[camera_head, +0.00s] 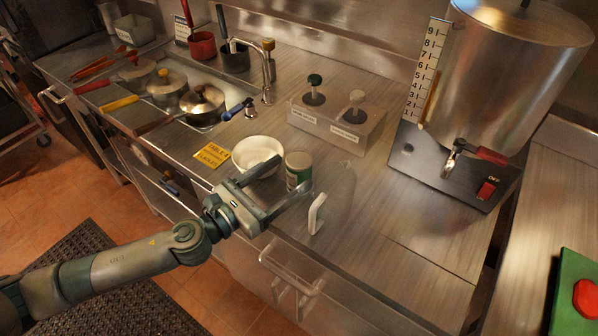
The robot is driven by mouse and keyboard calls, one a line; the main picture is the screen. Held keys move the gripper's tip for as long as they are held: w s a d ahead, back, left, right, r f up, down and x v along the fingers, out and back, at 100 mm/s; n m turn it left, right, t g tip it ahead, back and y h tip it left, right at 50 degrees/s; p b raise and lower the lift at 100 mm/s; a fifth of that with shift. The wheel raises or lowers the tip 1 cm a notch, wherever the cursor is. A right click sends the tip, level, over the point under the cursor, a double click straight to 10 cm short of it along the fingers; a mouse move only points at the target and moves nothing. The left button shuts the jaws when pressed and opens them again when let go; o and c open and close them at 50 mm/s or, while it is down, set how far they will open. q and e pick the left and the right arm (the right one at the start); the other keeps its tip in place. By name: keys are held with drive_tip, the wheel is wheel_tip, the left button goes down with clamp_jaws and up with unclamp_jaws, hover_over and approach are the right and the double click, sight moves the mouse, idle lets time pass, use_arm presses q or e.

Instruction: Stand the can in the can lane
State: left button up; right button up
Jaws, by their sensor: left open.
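A can (298,168) with a pale top and a green and white side stands upright on the metal counter near its front edge. My left gripper (291,174) comes in from the lower left and is open. Its two fingers reach toward the can, one on the bowl side and one on the near side; I cannot tell whether either touches it. The finger on the near side hides part of the can's lower side. I cannot make out a marked can lane. My right gripper is not in view.
A white bowl (257,154) stands close beside the left gripper's far finger. A white upright handle (317,214) rises just right of the can. A steel holder (338,131) with two pumps is behind. A large dispenser (502,75) stands right. Counter between is clear.

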sight(309, 155)
use_arm(q)
drive_tip(key=x, duration=0.1)
drive_tip(key=p+x, duration=0.1)
drive_tip(key=x, duration=0.1)
drive_tip(key=p+x, duration=0.1)
drive_tip(key=shift+w+a+r, duration=0.1)
drive_tip(key=shift+w+r, duration=0.1)
drive_tip(key=shift+w, duration=0.2)
drive_tip(key=shift+w+d+f, duration=0.1)
drive_tip(key=shift+w+d, duration=0.2)
drive_tip(key=shift+d, duration=0.05)
drive_tip(key=c, duration=1.5)
drive_tip(key=shift+o, duration=0.2)
drive_tip(key=shift+r, duration=5)
